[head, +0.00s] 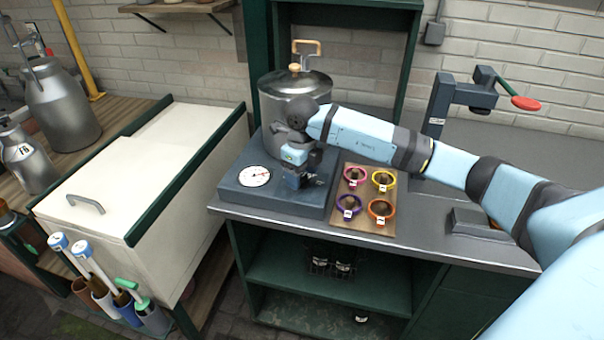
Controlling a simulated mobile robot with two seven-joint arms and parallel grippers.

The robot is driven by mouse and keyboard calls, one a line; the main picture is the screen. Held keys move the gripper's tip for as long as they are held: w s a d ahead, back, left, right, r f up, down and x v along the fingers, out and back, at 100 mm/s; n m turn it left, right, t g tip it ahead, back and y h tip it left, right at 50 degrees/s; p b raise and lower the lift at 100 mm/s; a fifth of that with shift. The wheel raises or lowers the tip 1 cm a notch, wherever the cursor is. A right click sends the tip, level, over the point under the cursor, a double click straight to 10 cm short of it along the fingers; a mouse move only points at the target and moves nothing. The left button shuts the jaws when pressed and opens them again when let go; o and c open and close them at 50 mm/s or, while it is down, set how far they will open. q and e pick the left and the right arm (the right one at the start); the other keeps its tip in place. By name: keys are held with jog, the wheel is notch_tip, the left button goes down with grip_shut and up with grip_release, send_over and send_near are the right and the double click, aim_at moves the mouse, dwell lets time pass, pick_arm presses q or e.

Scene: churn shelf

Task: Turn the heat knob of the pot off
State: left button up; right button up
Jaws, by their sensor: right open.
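A grey metal pot (282,97) with a lidded top and a tan handle stands on a dark blue-grey heater base (246,196) on the counter. A round white dial (254,176) with a red needle is on the base's top, at the left. My right gripper (296,184) points down over the front right part of the base, in front of the pot. It is open. The heat knob is not clearly visible; the gripper and wrist cover that part of the base. My left gripper is not in view.
A wooden board (378,226) with several coloured rings lies right of the base. A clamp stand with a red handle (525,103) stands at the back right. A white chest (120,190) is at the left. Green shelves (330,283) are below the counter.

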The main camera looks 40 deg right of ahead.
jog(key=shift+f, duration=0.2)
jog(key=c, duration=0.9)
